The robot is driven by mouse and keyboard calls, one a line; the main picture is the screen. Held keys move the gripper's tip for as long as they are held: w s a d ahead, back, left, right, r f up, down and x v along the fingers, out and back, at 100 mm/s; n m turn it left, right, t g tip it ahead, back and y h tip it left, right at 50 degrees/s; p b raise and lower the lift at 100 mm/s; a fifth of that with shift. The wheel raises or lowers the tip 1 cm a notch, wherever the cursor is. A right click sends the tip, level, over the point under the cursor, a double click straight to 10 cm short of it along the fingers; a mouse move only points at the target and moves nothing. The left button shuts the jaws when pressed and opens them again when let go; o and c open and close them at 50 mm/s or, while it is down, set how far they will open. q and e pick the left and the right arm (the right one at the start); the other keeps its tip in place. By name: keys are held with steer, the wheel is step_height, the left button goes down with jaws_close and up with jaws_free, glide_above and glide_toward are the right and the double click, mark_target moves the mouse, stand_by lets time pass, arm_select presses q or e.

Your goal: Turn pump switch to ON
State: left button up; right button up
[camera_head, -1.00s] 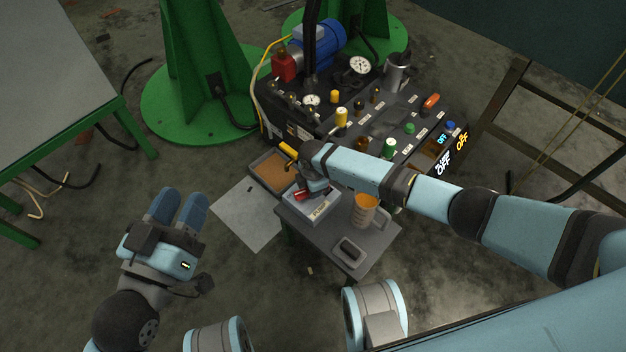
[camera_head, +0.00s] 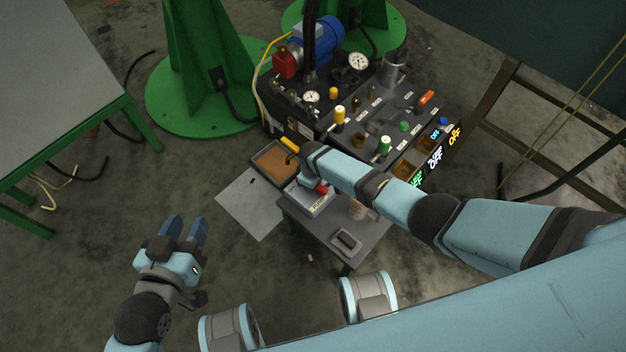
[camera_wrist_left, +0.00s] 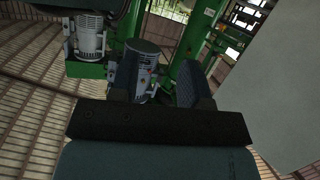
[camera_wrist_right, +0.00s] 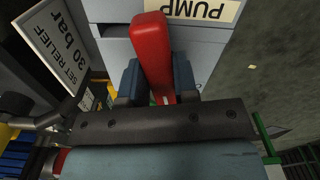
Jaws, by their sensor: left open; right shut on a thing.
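The pump switch has a red handle (camera_wrist_right: 152,45) on a grey box (camera_wrist_right: 110,45) with a PUMP label (camera_wrist_right: 205,9), in the right wrist view. In the head view the box (camera_head: 318,207) stands on a small dark table, with the red handle (camera_head: 321,188) partly hidden by my right wrist. My right gripper (camera_wrist_right: 157,82) is shut on the red handle, one finger on each side. Which switch position the handle is in, I cannot tell. My left gripper (camera_head: 187,229) is open and empty, low at the left, away from the box.
The small table (camera_head: 330,232) also bears a grey tray (camera_head: 345,242) and a cup mostly hidden by my right arm. The disperser panel (camera_head: 370,125) with knobs, gauges and lit OFF signs stands behind. A brown-filled tray (camera_head: 268,165) is left of the box.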

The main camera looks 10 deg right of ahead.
arm_select(q)
steer(key=shift+s+a+f+g+y+p, duration=0.2)
steer(key=shift+a+f+g+p, duration=0.1)
steer(key=shift+f, duration=0.15)
steer(key=shift+s+a+f+g+y+p, duration=0.1)
steer(key=shift+s+a+f+g+p, duration=0.05)
steer(key=shift+a+f+g, duration=0.2)
arm_select(e)
steer(key=shift+s+m, duration=0.1)
steer(key=shift+m, duration=1.2)
arm_select(q)
steer(key=shift+f, duration=0.1)
steer(key=shift+s+d+f, duration=0.1)
steer(key=shift+s+f, duration=0.1)
steer(key=shift+f, duration=0.1)
arm_select(e)
steer(key=shift+a, duration=0.1)
